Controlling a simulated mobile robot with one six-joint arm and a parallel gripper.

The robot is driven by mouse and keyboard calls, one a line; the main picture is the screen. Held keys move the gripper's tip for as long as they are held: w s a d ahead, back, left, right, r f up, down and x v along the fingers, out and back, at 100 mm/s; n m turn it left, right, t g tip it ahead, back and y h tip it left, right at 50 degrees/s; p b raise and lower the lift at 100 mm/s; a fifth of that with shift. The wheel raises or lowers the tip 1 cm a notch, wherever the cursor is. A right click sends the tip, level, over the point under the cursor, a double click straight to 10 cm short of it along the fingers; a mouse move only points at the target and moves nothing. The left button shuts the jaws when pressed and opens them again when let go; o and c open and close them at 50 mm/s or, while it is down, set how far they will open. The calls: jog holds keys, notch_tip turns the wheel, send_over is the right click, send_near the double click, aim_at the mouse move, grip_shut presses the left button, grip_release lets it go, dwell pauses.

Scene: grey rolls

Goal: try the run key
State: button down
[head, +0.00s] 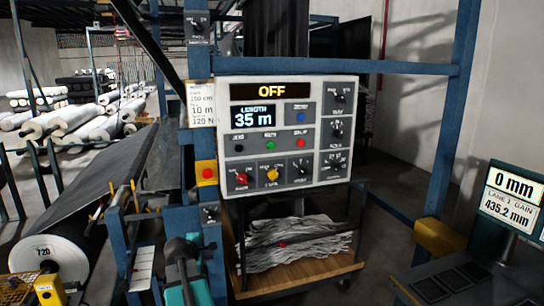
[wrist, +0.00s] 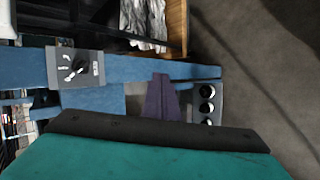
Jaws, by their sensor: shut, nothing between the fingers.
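The control panel (head: 275,185) stands in the middle of the head view. Its top display reads OFF (head: 272,91) and its length display reads 35 m (head: 253,117). A small dark switch plate (head: 210,214) sits on the blue post below the panel's left side. In the wrist view, a grey plate with a key-like switch (wrist: 75,67) is on a blue beam, left of my gripper. I cannot read which switch is the run key. My gripper (wrist: 161,78) is shut and empty, with its narrow dark fingers apart from the plate.
A yellow box with a red button (head: 206,173) is on the post. Another switch plate (head: 198,25) is higher up. A wooden cart (head: 300,275) with crumpled grey material stands under the panel. A dark roll (head: 50,260) is at left, a readout screen (head: 512,200) at right.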

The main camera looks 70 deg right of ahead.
aim_at(272, 148)
jog(key=s+d+r+g+h+p, duration=0.1)
jog(key=s+d+r, duration=0.4)
jog(key=r, duration=0.7)
jog(key=s+d+r+g+h+p, duration=0.1)
jog(key=s+d+r+h, duration=0.2)
jog(key=s+r, duration=0.6)
jog(key=s+d+r+n+g+h+p, duration=0.1)
jog(key=s+d+r+h+p, duration=0.1)
jog(key=s+d+r, duration=0.6)
notch_tip(272, 148, up, 8)
jog(key=shift+f, duration=0.2)
jog(key=shift+w+d, duration=0.1)
jog(key=shift+w, duration=0.05)
jog(key=shift+w+d+b, duration=0.6)
jog(key=shift+w+d, duration=0.8)
jog(key=shift+d, duration=0.25)
jog(key=shift+w+d+b, duration=0.6)
jog(key=shift+w+d, duration=0.75)
jog(key=shift+d, duration=0.3)
jog(key=shift+w+d, duration=0.5)
jog(key=shift+d, duration=0.15)
jog(key=shift+s+a, duration=0.1)
jog(key=shift+a, duration=0.05)
jog(key=shift+s+a+p, duration=0.45)
jog(key=shift+a+p, duration=0.05)
jog(key=shift+p, duration=0.05)
